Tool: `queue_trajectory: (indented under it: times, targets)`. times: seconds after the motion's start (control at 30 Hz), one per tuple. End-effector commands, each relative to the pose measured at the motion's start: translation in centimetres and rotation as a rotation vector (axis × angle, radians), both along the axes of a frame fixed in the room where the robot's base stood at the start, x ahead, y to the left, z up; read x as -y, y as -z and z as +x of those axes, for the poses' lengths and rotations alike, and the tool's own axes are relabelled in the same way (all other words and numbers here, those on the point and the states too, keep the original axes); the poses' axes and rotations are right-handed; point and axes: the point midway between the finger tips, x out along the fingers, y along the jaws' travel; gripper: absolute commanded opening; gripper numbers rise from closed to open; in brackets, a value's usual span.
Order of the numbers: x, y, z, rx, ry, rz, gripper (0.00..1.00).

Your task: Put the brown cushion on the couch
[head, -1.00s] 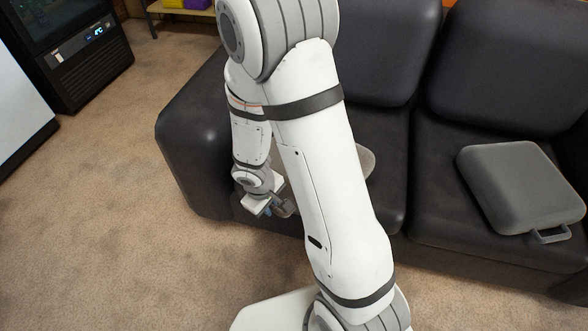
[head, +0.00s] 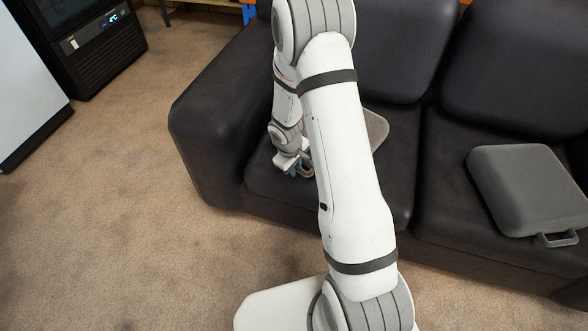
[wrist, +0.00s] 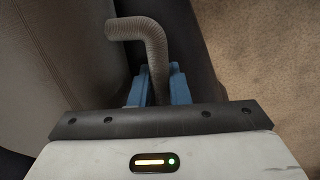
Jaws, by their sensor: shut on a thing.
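The brown cushion (head: 376,127) shows in the head view as a taupe edge over the couch's left seat, mostly hidden behind my arm. In the wrist view, its broad side (wrist: 50,60) fills the left. Its bent tube handle (wrist: 150,35) runs between the blue fingers of my gripper (wrist: 157,88), which is shut on it. In the head view, my gripper (head: 297,168) is over the front left part of the dark couch (head: 210,130). I cannot tell whether the cushion rests on the seat.
A grey cushion (head: 525,185) with a front handle lies on the couch's right seat. The carpet (head: 110,240) in front is clear.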

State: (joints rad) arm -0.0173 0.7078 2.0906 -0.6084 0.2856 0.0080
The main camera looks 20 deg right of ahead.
Motion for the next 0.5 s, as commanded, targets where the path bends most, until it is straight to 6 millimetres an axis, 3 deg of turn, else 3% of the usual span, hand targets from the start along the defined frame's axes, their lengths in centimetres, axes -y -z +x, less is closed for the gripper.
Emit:
queue_trajectory:
  times: [0.23, 0.27, 0.5]
  targets:
    - [-0.04, 0.05, 0.02, 0.001, 0.0, 0.0, 0.0]
    - [-0.04, 0.07, 0.0, 0.001, 0.0, 0.001, 0.17]
    - [-0.07, 0.03, 0.0, 0.001, -0.001, 0.0, 0.37]
